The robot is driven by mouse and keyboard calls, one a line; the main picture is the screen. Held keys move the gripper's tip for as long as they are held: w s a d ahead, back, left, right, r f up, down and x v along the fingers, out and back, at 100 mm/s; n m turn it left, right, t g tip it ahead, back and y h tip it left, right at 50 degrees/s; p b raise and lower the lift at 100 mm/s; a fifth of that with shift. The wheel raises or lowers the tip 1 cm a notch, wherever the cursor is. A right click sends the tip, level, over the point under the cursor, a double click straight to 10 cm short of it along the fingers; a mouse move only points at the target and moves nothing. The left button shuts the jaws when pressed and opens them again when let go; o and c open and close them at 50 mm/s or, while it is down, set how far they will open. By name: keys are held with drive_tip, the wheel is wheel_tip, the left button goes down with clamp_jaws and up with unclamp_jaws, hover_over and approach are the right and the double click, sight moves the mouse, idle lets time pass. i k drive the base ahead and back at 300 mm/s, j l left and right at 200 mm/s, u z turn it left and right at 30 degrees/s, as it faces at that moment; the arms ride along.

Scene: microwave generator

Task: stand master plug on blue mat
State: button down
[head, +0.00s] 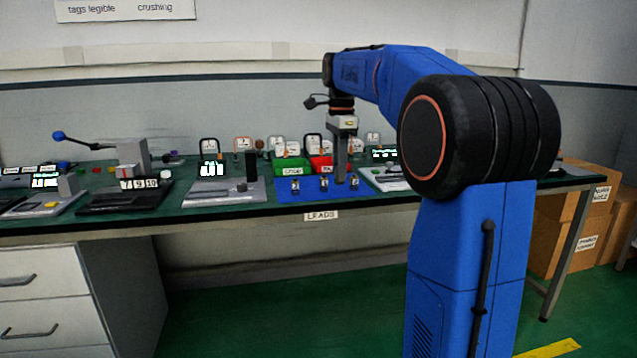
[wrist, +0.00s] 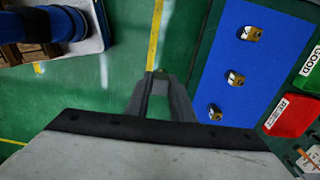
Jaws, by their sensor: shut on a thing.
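The blue mat (head: 310,194) lies at the bench's front edge and shows in the wrist view (wrist: 236,75). Three small brass-and-white pieces stand or lie in a row on it, one of them (wrist: 250,34) at its upper end in that view. In the wrist view my gripper (wrist: 160,78) is left of the mat, against the green floor. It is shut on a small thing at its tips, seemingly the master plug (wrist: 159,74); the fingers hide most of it.
A green bin (head: 291,164) and a red bin (head: 321,164) stand behind the mat. A grey stand with a black post (head: 252,165) is left of it, and a pale device (head: 383,179) is right. The bench is crowded with other devices.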

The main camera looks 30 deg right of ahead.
sight(317, 178)
drive_tip(key=i+l, duration=0.2)
drive_tip(key=i, duration=0.3)
drive_tip(key=i+l, duration=0.25)
drive_tip(key=i, duration=0.3)
